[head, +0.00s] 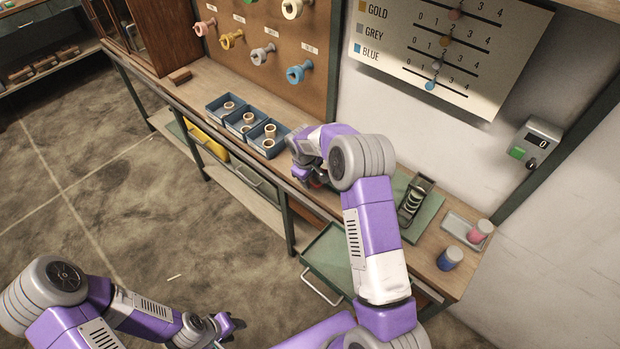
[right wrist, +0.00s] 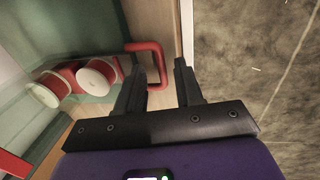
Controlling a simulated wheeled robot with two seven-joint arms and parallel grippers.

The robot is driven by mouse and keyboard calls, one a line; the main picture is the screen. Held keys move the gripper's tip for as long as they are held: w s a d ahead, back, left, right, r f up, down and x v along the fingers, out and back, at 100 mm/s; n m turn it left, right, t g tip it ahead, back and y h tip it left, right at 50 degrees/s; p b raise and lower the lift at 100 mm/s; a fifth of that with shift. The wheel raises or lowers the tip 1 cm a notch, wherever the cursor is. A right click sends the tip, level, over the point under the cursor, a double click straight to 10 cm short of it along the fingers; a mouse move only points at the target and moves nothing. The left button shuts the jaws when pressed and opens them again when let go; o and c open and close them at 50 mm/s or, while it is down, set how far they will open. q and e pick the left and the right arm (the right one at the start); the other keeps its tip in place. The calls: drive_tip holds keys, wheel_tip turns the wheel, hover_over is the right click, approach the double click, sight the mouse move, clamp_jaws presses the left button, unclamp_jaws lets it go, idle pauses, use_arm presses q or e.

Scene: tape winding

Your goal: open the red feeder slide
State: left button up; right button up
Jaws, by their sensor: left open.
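In the right wrist view, a red U-shaped handle (right wrist: 161,62) lies on the wooden bench by its edge. My right gripper (right wrist: 160,78) is open, with its fingertips close to the handle; the handle's long bar shows between the fingers and the left finger covers its near end. I cannot tell whether they touch. Beside it, white-and-red spools (right wrist: 98,75) sit in a greenish recess. In the head view, my right arm hides most of the slide and the gripper at the bench. My left gripper (head: 232,326) is open and empty, low over the floor.
Blue bins (head: 268,146) with tape rolls stand left of my right gripper. A green drawer (head: 328,262) sticks out below the bench front.

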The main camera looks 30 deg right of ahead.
drive_tip(key=shift+r, duration=0.1)
wheel_tip(320, 180, up, 7)
drive_tip(key=a+p, duration=0.1)
drive_tip(key=shift+s+r, duration=0.15)
drive_tip(key=shift+s, duration=0.1)
drive_tip(key=shift+a, duration=0.1)
